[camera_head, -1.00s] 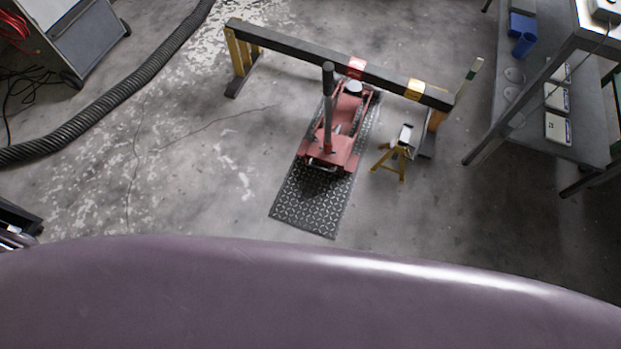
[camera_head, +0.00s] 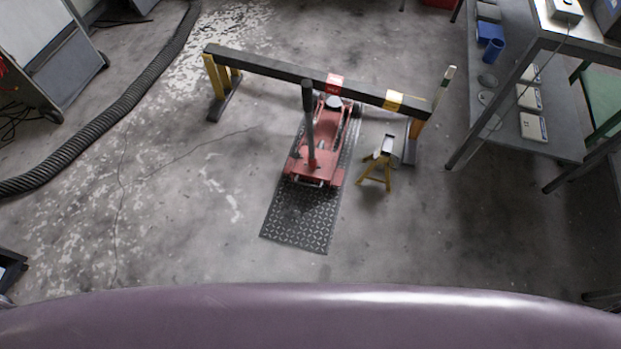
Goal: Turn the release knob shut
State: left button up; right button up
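A red floor jack (camera_head: 318,165) stands on a dark diamond-plate mat (camera_head: 298,225) in the middle of the head view. Its dark handle (camera_head: 308,115) stands nearly upright at the near part of the body. The release knob cannot be made out clearly at this size. Neither of my grippers is in view.
A yellow jack stand (camera_head: 375,172) is right of the jack. A grey workbench (camera_head: 550,142) with boxes is at the right. A black corrugated hose (camera_head: 95,150) runs along the left. A smooth purple surface crosses the bottom edge. The floor before the mat is clear.

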aim_at(296, 154)
jog(key=i+l+u, duration=0.1)
jog(key=u, duration=0.3)
jog(key=i+l+u, duration=0.1)
jog(key=u, duration=0.35)
jog(key=i+l+u, duration=0.1)
jog(key=l, duration=0.35)
jog(key=i+l+u, duration=0.1)
jog(key=l, duration=0.35)
jog(key=i+l+u, duration=0.15)
jog(key=l, duration=0.35)
jog(key=i+l+u, duration=0.1)
jog(key=l, duration=0.35)
jog(key=i+l+u, duration=0.1)
jog(key=l, duration=0.4)
jog(key=i, duration=0.1)
